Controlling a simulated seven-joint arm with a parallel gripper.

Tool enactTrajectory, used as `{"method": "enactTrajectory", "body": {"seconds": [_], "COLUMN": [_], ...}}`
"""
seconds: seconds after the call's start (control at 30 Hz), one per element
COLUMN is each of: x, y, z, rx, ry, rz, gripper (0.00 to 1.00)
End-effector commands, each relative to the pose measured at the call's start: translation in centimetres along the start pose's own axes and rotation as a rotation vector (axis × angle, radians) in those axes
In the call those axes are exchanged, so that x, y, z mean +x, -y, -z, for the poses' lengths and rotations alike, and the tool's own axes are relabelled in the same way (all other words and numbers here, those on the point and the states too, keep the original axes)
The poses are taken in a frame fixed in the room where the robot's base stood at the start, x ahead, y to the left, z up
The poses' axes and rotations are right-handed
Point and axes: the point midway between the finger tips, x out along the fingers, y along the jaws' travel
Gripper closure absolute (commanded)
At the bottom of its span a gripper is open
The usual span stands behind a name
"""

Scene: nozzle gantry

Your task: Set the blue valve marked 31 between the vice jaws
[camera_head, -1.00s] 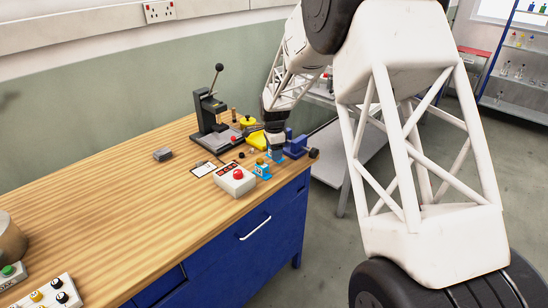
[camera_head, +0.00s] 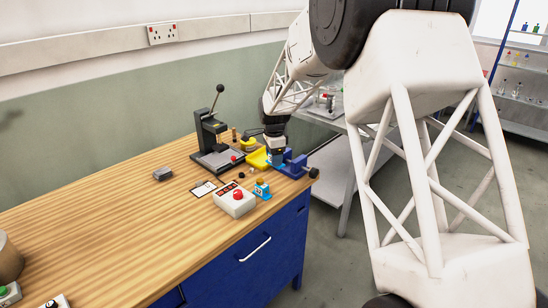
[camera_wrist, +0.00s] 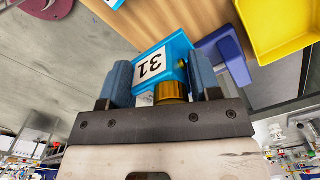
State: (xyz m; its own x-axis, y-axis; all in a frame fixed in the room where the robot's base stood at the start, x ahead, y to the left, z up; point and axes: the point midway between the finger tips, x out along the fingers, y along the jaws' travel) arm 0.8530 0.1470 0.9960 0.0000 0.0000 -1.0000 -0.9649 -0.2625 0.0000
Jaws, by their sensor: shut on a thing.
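The blue valve marked 31 (camera_wrist: 158,62) is held between my gripper's fingers (camera_wrist: 163,86) in the wrist view. Its white label faces the camera, and its brass part (camera_wrist: 171,91) lies between the fingers. In the head view my gripper (camera_head: 276,151) is shut on the valve, beside the left of the blue vice (camera_head: 297,166) at the bench's right end. A blue vice part (camera_wrist: 226,56) shows just right of the valve in the wrist view. I cannot tell whether they touch or whether the valve is between the jaws.
A second blue valve with a brass top (camera_head: 262,188) stands in front, beside a control box with a red button (camera_head: 236,201). A black press (camera_head: 211,134) stands further left. The bench's left middle is clear.

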Motion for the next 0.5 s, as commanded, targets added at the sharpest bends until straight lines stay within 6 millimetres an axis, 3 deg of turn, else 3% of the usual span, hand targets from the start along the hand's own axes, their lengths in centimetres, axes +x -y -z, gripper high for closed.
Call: {"method": "enactTrajectory", "body": {"seconds": [0.5], "x": [-0.28], "y": [0.53], "z": [0.54], "rx": [-0.088], "ry": [0.0], "rz": [0.001], "gripper": [0.66]}}
